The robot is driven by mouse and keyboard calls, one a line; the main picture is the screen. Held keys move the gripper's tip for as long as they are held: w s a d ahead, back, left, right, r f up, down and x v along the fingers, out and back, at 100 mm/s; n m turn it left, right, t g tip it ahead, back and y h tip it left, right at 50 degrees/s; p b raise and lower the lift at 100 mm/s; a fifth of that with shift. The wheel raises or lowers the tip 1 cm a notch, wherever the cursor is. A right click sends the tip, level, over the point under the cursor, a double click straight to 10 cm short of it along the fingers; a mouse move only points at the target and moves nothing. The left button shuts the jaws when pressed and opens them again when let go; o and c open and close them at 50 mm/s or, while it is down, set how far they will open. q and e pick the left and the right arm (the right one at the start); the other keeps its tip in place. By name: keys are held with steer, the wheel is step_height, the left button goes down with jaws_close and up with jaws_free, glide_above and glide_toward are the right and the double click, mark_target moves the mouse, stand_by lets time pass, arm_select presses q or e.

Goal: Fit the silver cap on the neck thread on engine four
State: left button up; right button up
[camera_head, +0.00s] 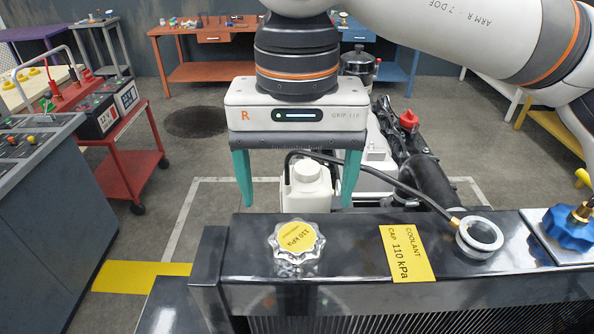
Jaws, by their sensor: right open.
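The silver cap (291,262), scalloped with a round yellow label, sits on the left part of the black radiator top (350,233). The neck (479,237), an open silver ring, stands on the same top further right; a thin dark hose ends at its brass fitting. My right gripper (297,206) points down above the cap in the picture, its two teal fingers spread wide and empty. The cap appears just below the fingertips and apart from them. The neck's thread is too small to make out. My left gripper is out of view.
A yellow coolant cap label (408,253) lies between cap and neck. A blue knob (568,229) stands right of the neck. A white bottle (305,187) and engine parts with a red cap (408,120) are behind. A red cart (130,150) stands left.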

mark_target(297, 237)
steer(key=shift+s+f, duration=0.1)
steer(key=shift+f, duration=0.6)
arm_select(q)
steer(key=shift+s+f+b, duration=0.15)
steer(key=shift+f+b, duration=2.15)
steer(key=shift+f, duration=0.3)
arm_select(e)
steer(key=shift+f, duration=2.5)
steer(key=shift+c, duration=0.5)
steer(key=c, duration=1.3)
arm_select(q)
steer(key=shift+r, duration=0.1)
arm_select(e)
steer(key=shift+r, duration=0.15)
